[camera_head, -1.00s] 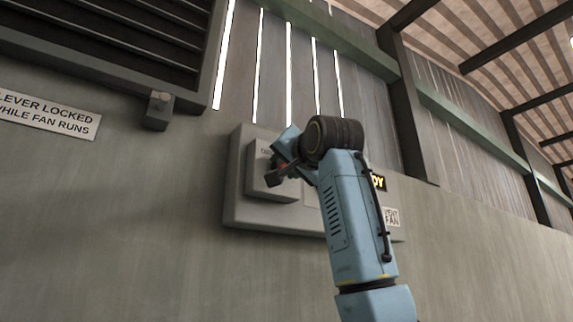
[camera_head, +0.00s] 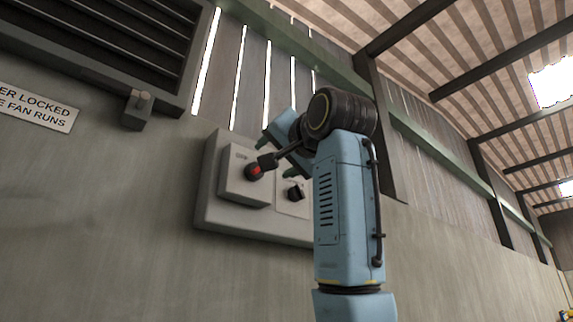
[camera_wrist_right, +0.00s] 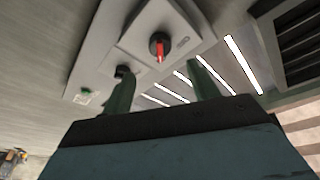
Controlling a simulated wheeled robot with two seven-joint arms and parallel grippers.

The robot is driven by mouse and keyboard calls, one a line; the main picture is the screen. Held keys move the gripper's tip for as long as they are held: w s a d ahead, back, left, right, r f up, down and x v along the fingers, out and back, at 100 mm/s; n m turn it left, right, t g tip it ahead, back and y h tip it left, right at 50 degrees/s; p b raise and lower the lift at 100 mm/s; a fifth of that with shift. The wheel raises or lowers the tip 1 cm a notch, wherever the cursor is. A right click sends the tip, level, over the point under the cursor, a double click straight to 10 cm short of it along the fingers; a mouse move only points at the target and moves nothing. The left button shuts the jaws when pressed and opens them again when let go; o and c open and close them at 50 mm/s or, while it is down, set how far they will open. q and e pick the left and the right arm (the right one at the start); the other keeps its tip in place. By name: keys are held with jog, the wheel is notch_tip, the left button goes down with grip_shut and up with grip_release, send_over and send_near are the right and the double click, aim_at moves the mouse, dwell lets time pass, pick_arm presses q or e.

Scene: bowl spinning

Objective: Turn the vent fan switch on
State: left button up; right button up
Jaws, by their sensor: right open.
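A grey switch panel (camera_head: 211,210) is fixed to the wall. Its raised left box (camera_head: 245,190) carries a red rotary handle (camera_head: 255,171), and a black knob (camera_head: 296,193) sits on a plate to the right. In the right wrist view, the red handle (camera_wrist_right: 160,50) and black knob (camera_wrist_right: 123,71) show on the panel. My right gripper (camera_head: 279,155) is in front of the panel; its green fingers (camera_wrist_right: 164,67) are spread and empty. My right arm hides the panel's right end. My left gripper is out of view.
A louvred vent (camera_head: 115,45) is at upper left with a small bracket (camera_head: 138,108) below it. A sign (camera_head: 35,108) is on the left wall. A dark post (camera_head: 383,130) stands behind my arm. The lower wall is bare.

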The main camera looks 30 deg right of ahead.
jog(key=b+v, duration=0.1)
jog(key=v, duration=0.3)
